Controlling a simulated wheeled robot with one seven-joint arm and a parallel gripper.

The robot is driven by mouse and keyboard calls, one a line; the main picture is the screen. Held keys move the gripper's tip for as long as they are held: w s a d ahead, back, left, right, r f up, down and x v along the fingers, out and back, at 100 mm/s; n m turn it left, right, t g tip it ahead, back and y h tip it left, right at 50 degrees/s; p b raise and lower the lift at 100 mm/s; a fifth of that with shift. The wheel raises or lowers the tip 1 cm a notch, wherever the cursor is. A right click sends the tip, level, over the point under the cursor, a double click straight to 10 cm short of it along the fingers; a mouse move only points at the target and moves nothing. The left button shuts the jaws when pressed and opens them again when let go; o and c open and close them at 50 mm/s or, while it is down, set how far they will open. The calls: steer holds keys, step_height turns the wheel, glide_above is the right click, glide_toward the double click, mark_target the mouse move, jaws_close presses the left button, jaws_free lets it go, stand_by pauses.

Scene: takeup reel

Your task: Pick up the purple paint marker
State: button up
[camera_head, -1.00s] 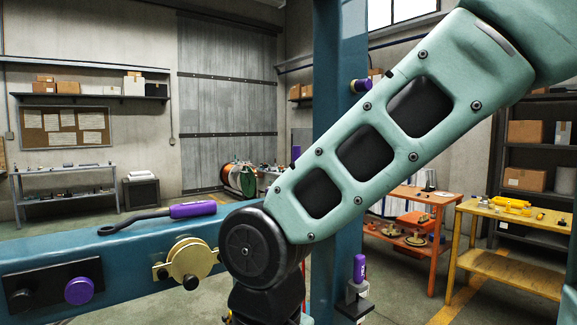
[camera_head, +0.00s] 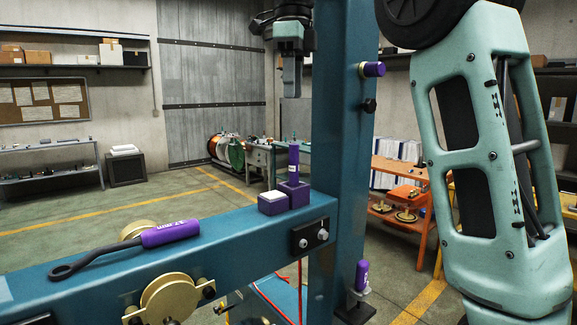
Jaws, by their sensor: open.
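A slim purple cylinder (camera_head: 294,160) with a pale band, which looks like the paint marker, stands upright in a purple block (camera_head: 293,193) on the blue beam. My gripper (camera_head: 291,92) points down above it, with a clear gap between them. It is open and empty, seen nearly edge-on, so the space between its fingers is hard to see. A shorter purple container (camera_head: 362,275) with white lettering stands on a small bracket low on the post's right side.
A wrench-like tool with a purple handle (camera_head: 171,232) lies on the beam (camera_head: 255,243) at left. A purple block with a white top (camera_head: 272,203) sits beside the holder.

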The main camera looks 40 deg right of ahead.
glide_above(294, 167)
steer(key=w, duration=0.1)
steer(key=f, duration=1.1)
steer(key=shift+w+d+f+p, duration=0.2)
steer(key=shift+d+f+p, duration=0.05)
steer(key=shift+d+p, duration=0.15)
steer(key=shift+s+a+f+p, duration=0.15)
steer(key=shift+f+p, duration=0.4)
steer(key=shift+f, duration=0.8)
steer(key=shift+s+d+f+p, duration=0.15)
steer(key=shift+f+p, duration=0.35)
steer(key=shift+f, duration=0.85)
steer(key=shift+a, duration=0.1)
jaws_close()
